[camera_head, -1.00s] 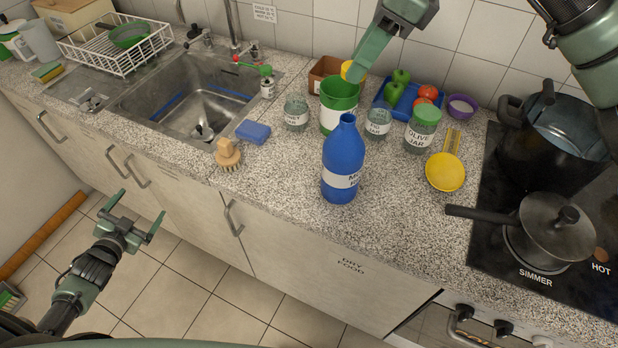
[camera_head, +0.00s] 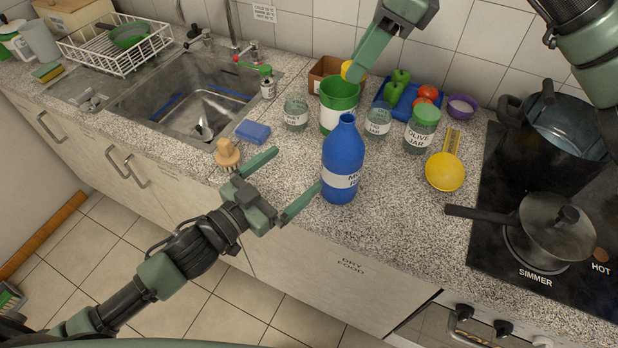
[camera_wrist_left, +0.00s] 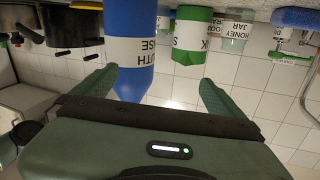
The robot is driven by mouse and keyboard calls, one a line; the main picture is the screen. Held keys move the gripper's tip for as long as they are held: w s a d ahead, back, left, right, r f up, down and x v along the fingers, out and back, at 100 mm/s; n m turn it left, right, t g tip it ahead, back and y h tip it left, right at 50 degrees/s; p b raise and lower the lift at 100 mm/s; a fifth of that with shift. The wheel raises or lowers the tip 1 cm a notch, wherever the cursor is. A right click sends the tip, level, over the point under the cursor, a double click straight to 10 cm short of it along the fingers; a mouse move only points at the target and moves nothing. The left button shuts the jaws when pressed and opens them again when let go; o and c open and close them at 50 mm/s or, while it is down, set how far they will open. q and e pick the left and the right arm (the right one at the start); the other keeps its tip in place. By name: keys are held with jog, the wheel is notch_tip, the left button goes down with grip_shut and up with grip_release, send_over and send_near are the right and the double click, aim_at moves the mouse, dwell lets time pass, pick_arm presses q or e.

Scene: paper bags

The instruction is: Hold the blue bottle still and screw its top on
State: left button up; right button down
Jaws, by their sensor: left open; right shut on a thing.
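The blue bottle (camera_head: 342,160) stands upright on the counter with its neck uncovered and a white label around it. My left gripper (camera_head: 290,177) is open, with its fingers just left of the bottle. In the left wrist view the bottle (camera_wrist_left: 131,55) appears upside down, beyond and between the spread fingers, nearer the left one. My right gripper (camera_head: 358,72) is at the back, shut on a small yellow top (camera_head: 346,69) above the green-rimmed container. The fingers partly hide the top.
A green container (camera_head: 338,105), a glass jar (camera_head: 378,122) and an olive jar (camera_head: 421,133) stand behind the bottle. A brush (camera_head: 228,153) and a blue sponge (camera_head: 253,131) lie to the left. A yellow scoop (camera_head: 445,172) and the stove are to the right.

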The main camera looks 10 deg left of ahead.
pick_arm(q)
jog(key=shift+h, duration=0.4)
jog(key=d, duration=0.1)
jog(key=s+d+r, duration=0.1)
jog(key=d, duration=0.2)
jog(key=shift+s+d+r, duration=0.15)
jog(key=shift+s+d, duration=0.2)
jog(key=x, duration=1.1)
jog(key=shift+w+d, duration=0.25)
jog(key=shift+d, duration=0.05)
jog(key=shift+c, duration=0.3)
jog(key=c, duration=1.9)
pick_arm(e)
jog(key=n, duration=0.1)
send_over(353, 126)
jog(key=shift+g, duration=0.3)
jog(key=shift+w+f, duration=0.25)
jog(key=shift+f, duration=1.5)
jog(key=shift+w+f, duration=0.2)
jog(key=shift+f, duration=1.55)
jog(key=shift+f, duration=1.4)
jog(key=c, duration=0.9)
grip_release()
